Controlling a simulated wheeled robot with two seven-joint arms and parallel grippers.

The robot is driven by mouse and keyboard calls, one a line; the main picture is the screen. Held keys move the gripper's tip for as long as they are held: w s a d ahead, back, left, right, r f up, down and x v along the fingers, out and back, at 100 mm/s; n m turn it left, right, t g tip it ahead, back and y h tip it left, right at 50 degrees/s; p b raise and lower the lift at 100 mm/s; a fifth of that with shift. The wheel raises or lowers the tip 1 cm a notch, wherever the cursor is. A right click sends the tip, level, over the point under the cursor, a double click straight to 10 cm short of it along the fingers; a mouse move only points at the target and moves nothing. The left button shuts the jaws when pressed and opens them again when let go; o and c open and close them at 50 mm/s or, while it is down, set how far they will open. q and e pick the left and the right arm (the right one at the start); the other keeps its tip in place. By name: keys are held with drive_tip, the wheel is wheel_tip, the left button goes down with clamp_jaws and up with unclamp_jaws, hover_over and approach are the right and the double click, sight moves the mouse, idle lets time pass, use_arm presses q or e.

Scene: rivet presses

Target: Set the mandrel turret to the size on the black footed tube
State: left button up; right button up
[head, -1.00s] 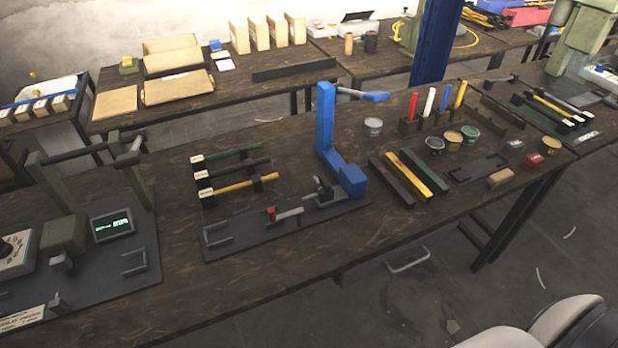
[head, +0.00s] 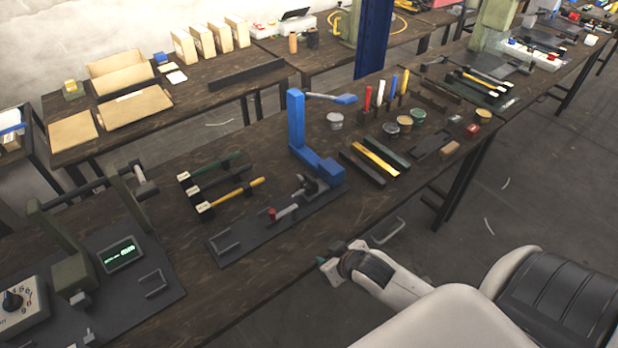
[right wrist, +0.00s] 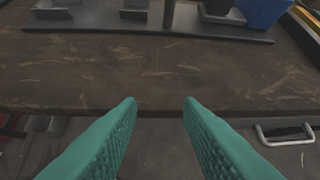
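A black tube (head: 222,180) lies between a green tube (head: 215,165) and a yellow tube (head: 235,195) on small dark feet, with pale labels at their left ends. The labels are too small to read. A dial with a black knob (head: 13,300) and printed numbers sits at the green press, lower left. A blue press (head: 300,140) stands on a dark baseplate with a dark clamp-like part and a red knob (head: 272,214). I cannot tell which part is the turret. My right gripper (right wrist: 160,105) is open and empty before the bench's front edge. My left gripper is out of view.
A lit display (head: 122,253) stands by the green press. Black, yellow and green bars (head: 375,160), cans (head: 405,122) and upright coloured sticks lie to the right. A drawer handle (head: 387,231) juts from the bench front. Bare wood (head: 190,255) lies between the two baseplates.

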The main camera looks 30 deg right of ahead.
sight(311, 178)
drive_tip(key=w+d+r+t, duration=0.1)
drive_tip(key=w+d, duration=0.1)
drive_tip(key=w+d+r+t, duration=0.1)
drive_tip(key=w+d, duration=0.2)
drive_tip(key=w+d+r+t, duration=0.1)
drive_tip(key=w+d, duration=0.1)
drive_tip(key=shift+w+d+r+y, duration=0.15)
drive_tip(key=shift+r+y, duration=0.15)
drive_tip(key=shift+r, duration=0.1)
drive_tip(key=w+d+r+t, duration=0.2)
drive_tip(key=w+d+r, duration=0.1)
drive_tip(key=r, duration=0.1)
drive_tip(key=shift+y, duration=0.4)
drive_tip(key=x, duration=1.2)
drive_tip(key=shift+f+p, duration=0.35)
drive_tip(key=shift+s, duration=0.1)
clamp_jaws()
